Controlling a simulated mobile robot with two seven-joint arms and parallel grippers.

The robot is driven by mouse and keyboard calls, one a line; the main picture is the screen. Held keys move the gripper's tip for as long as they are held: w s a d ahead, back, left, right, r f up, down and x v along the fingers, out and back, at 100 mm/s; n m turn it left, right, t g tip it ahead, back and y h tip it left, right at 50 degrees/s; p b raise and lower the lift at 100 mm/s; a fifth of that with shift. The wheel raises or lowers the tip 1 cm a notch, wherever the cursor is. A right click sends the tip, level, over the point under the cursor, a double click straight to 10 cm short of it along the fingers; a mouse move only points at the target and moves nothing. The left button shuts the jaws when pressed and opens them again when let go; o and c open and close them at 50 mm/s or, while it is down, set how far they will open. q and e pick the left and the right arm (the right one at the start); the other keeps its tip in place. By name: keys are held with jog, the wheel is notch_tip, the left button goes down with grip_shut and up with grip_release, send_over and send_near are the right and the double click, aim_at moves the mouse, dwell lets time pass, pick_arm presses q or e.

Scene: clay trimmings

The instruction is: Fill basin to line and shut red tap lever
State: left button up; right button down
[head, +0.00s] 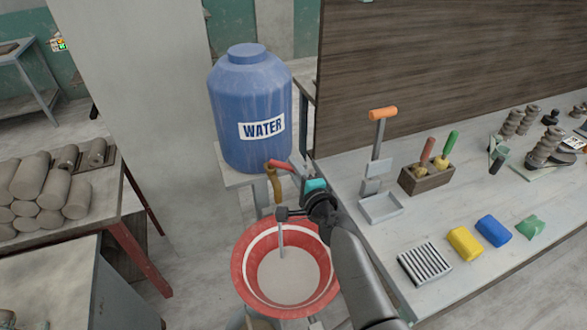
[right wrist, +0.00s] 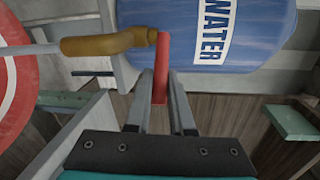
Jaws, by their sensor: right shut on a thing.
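The blue water barrel (head: 248,105) stands on a stand, and its label shows in the right wrist view (right wrist: 240,30). Its brass tap (head: 273,187), also in the right wrist view (right wrist: 100,43), has a red lever (head: 279,164) sticking out sideways. My right gripper (head: 299,172) is shut on the lever (right wrist: 161,60), which lies between its fingers (right wrist: 161,88). A thin pale stream (head: 281,241) falls into the red basin (head: 248,283), partly hidden by my arm. Grey water (head: 287,277) lies in the basin; a red band separates it from the white line. My left gripper is not in view.
The workbench (head: 365,240) at right holds a tool box (head: 427,178), a scoop-like tool (head: 381,205), a ribbed block (head: 424,264) and coloured blocks (head: 464,243). A table with clay rolls (head: 33,178) stands at left. Floor shows between table and basin.

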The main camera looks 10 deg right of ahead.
dwell(0.4)
jog(key=c, duration=0.8)
grip_release()
jog(key=shift+s, duration=0.1)
jog(key=shift+s+d, duration=0.1)
jog(key=shift+s, duration=0.15)
jog(key=p+v, duration=0.1)
jog(key=v, duration=1.3)
jog(key=shift+s+r, duration=0.1)
jog(key=shift+s, duration=0.2)
